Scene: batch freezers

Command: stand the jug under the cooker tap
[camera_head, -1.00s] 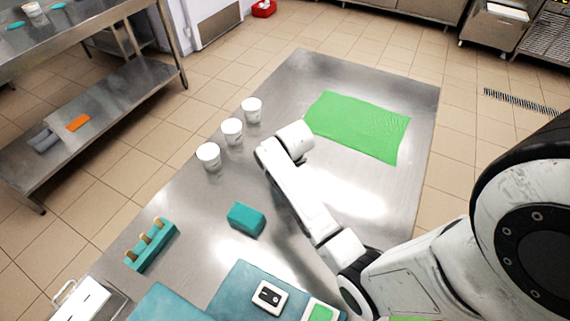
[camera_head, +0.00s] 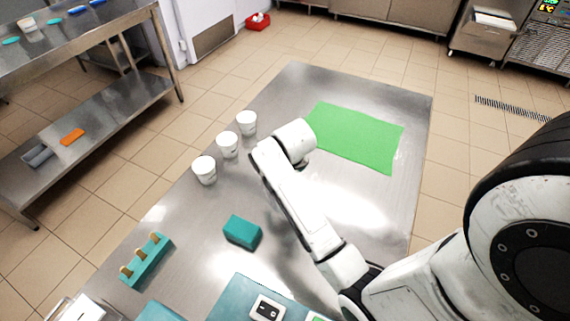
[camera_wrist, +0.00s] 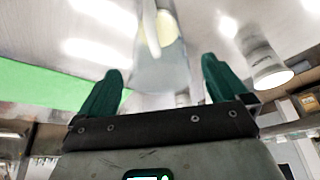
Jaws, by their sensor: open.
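The jug (camera_wrist: 163,55) is pale and see-through, with a strap-like handle and something yellowish showing at it. It is in the wrist view, at the top middle. My gripper (camera_wrist: 162,70) has its two green fingers spread apart, one on each side of the jug in the picture. I cannot tell whether they touch it or how far off it is. In the head view my arm hides the gripper, and no jug shows there. I cannot make out a cooker tap in either view.
Several white cups, one here (camera_head: 204,170), stand along the steel table's (camera_head: 330,215) left edge. A green mat (camera_head: 355,137) lies at its far end. A teal block (camera_head: 242,232) and a teal holder (camera_head: 147,262) are nearer. A steel shelf unit (camera_head: 85,108) stands left across tiled floor.

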